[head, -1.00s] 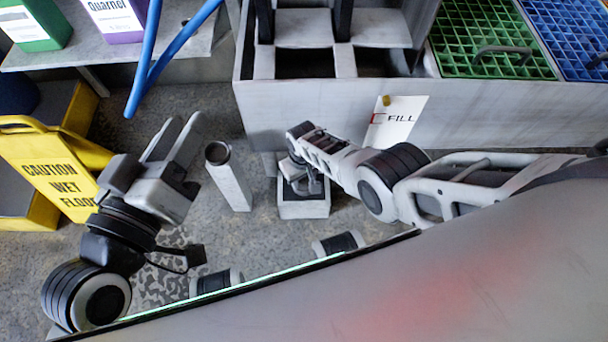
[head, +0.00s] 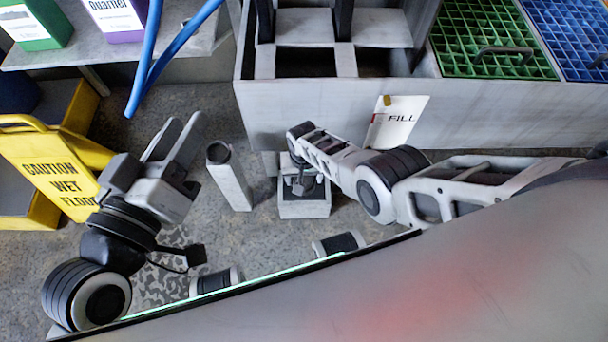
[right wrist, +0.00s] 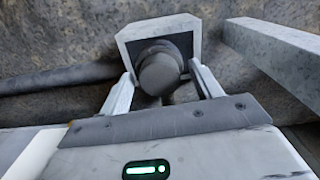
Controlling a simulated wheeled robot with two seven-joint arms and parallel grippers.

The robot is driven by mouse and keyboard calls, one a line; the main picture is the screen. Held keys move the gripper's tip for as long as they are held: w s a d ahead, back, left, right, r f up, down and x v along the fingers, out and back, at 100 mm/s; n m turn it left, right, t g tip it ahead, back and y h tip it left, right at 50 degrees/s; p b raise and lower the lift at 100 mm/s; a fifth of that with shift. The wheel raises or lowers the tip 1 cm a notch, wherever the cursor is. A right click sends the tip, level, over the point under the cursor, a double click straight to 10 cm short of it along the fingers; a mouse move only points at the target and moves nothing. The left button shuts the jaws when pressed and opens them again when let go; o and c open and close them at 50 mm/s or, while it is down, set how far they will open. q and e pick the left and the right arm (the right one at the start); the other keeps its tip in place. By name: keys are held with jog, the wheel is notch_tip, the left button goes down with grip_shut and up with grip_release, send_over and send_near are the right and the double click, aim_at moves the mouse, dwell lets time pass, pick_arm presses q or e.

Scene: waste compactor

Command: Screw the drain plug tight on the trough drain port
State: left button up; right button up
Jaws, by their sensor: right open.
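The trough (head: 320,108) is the long grey bin at the back. A dark grey, round-ended plug (right wrist: 160,74) shows in the right wrist view, sitting in a dark collar on a light grey block (right wrist: 158,27). I cannot tell how deep it is seated. The block also shows in the head view (head: 303,209), in front of the trough, where the gripper and arm hide the plug. My right gripper (right wrist: 163,84) is open, its fingers either side of the plug with visible gaps. My left gripper (head: 183,129) is open and empty at the left.
A grey upright post (head: 229,178) with a round open top stands between my grippers. A yellow wet-floor sign (head: 50,170) is at the left. A blue hose (head: 150,65) hangs at the upper left. A FILL tag (head: 397,122) is on the trough wall.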

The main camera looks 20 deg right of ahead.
jog(key=n, duration=1)
jog(key=shift+w+d, duration=0.1)
jog(key=n, duration=0.5)
jog(key=shift+n, duration=0.3)
jog(key=n, duration=0.5)
jog(key=shift+c, duration=0.3)
jog(key=c, duration=1)
jog(key=m, duration=0.3)
jog(key=shift+m, duration=1.1)
